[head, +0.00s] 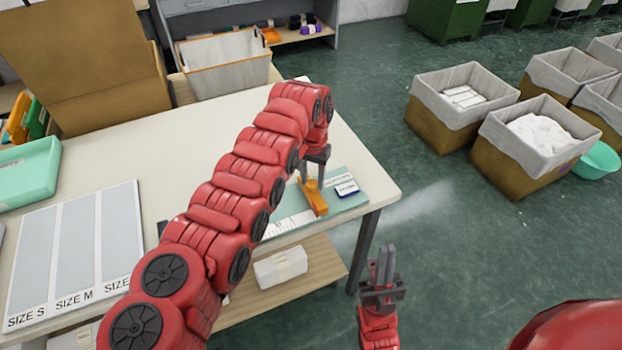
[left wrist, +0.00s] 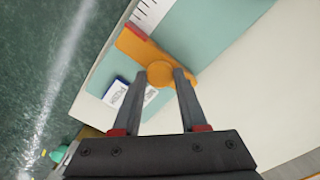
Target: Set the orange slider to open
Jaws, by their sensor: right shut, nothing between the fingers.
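The orange slider (head: 316,203) sits on a pale green board (head: 290,207) near the table's right front edge. In the left wrist view the slider (left wrist: 135,44) has a round knob (left wrist: 160,73). My left gripper (head: 314,180) points down over the slider. In the left wrist view its two fingers (left wrist: 160,75) stand apart, with the knob seen in the gap at their tips; I cannot tell if they touch it. Small printing on the board is unreadable. My right gripper (head: 384,262) is shut and empty, pointing up beyond the table's front edge.
A blue-and-white block (head: 346,188) lies on the board right of the slider. A size chart (head: 75,245) and a mint tray (head: 28,172) are at left. A lined bin (head: 222,65) stands behind the table. Lined boxes (head: 462,100) stand on the floor at right.

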